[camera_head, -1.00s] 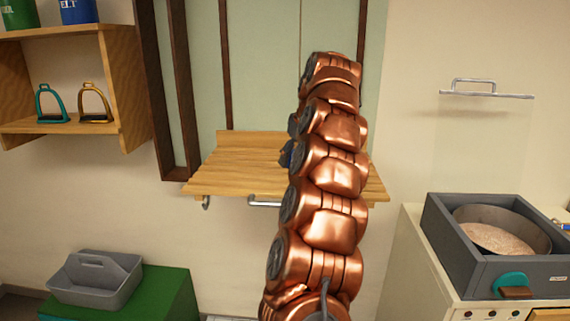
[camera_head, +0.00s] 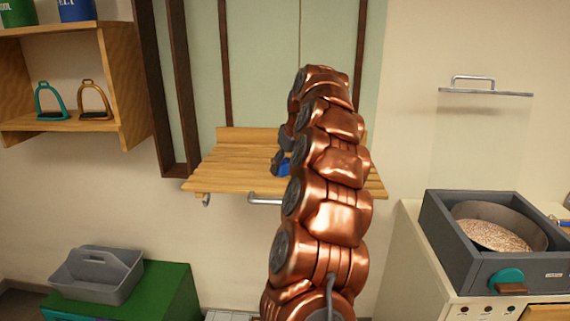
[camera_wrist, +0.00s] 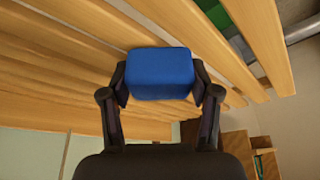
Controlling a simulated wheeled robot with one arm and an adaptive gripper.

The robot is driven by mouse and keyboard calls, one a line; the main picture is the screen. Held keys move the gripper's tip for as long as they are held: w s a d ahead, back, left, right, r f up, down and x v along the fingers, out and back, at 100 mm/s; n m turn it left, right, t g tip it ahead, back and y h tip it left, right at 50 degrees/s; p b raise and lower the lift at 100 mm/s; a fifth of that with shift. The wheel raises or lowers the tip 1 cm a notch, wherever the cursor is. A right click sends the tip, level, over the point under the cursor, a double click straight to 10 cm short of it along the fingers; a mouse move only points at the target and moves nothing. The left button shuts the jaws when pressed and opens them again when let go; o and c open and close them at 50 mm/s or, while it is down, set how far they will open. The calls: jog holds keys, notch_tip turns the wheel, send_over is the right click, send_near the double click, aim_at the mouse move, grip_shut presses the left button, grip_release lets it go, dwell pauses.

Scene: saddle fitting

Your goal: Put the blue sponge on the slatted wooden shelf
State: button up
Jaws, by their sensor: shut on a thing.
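The blue sponge (camera_wrist: 160,73) is between the fingers of my gripper (camera_wrist: 160,85) in the wrist view, and the gripper is shut on it. In the head view a small part of the blue sponge (camera_head: 284,167) shows at the left edge of my arm, with part of my gripper (camera_head: 281,158) beside it. The slatted wooden shelf (camera_head: 225,170) lies behind and below them. Its slats (camera_wrist: 60,45) fill much of the wrist view behind the sponge. I cannot tell whether the sponge touches the slats. My arm hides the shelf's right middle part.
A wooden wall cabinet (camera_head: 125,85) with stirrups (camera_head: 75,102) hangs at the left. A grey caddy (camera_head: 97,272) sits on a green box (camera_head: 165,295) below. A grey box with a round pan (camera_head: 495,228) stands at the right. The shelf's visible left part is bare.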

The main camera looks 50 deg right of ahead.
jog(key=shift+f, duration=0.15)
jog(key=o, duration=1)
jog(key=shift+b+v, duration=0.6)
jog(key=shift+v, duration=3.15)
jog(key=shift+p+v, duration=1.2)
jog(key=shift+v, duration=1.25)
jog(key=shift+w+a, duration=0.1)
